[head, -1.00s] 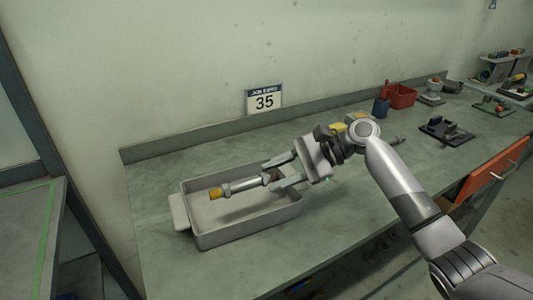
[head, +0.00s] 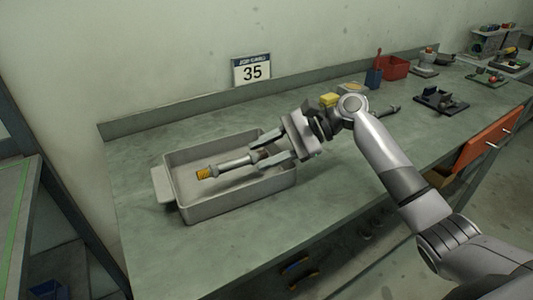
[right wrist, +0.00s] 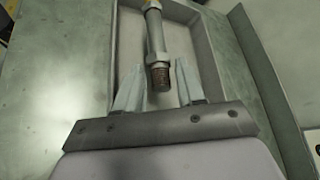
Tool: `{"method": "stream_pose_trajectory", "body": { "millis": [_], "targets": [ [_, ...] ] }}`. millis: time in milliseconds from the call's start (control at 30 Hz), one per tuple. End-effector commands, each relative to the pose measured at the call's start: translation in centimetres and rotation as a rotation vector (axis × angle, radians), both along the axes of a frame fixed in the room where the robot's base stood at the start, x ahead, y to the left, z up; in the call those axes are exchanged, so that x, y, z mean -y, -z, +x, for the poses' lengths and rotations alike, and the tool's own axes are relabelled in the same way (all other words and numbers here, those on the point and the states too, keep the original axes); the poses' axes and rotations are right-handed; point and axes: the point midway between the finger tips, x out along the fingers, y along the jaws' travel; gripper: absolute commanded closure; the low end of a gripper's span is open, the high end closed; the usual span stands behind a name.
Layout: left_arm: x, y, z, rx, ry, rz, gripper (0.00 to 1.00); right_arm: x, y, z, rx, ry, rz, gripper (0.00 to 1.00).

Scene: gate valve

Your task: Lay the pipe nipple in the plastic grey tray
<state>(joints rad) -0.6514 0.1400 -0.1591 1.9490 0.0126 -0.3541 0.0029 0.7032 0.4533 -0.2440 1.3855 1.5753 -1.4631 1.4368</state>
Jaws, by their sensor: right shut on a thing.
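The pipe nipple (head: 232,163) is a grey metal rod with a hex collar, a yellow end and a dark threaded end. My right gripper (head: 262,148) is shut on it near the threaded end. The nipple lies nearly level over the inside of the grey plastic tray (head: 240,205), its yellow end to the left. I cannot tell whether it touches the tray floor. In the right wrist view the nipple (right wrist: 156,40) points away between the fingers of the right gripper (right wrist: 158,75), with the tray (right wrist: 116,40) around it. My left gripper is not in view.
The tray stands on a green workbench (head: 150,235) below a wall sign (head: 251,69). A yellow block (head: 329,100), a red bin (head: 394,67) and a dark fixture (head: 440,101) stand farther right. The bench in front of the tray is clear.

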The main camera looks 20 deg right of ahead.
Motion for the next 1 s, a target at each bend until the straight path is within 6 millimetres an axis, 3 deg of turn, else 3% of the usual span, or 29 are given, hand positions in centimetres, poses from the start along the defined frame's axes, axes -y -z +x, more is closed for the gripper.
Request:
{"method": "stream_pose_trajectory", "body": {
  "millis": [267, 300, 400, 733, 1000],
  "targets": [
    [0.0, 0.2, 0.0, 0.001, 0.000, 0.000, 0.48, 0.0, 0.0, 0.0, 0.002, 0.000, 0.002, 1.00],
    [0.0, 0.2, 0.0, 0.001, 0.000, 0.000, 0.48, 0.0, 0.0, 0.0, 0.002, 0.000, 0.002, 0.58],
    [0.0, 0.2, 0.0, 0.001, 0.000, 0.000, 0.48, 0.0, 0.0, 0.0, 0.002, 0.000, 0.002, 0.32],
    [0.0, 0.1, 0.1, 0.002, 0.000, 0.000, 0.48, 0.4, 0.0, -0.1, 0.000, 0.001, -0.002, 0.32],
    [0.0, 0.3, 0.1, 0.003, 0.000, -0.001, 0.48, 4.0, -1.8, -0.8, 0.003, 0.003, -0.001, 0.32]
  ]
}}
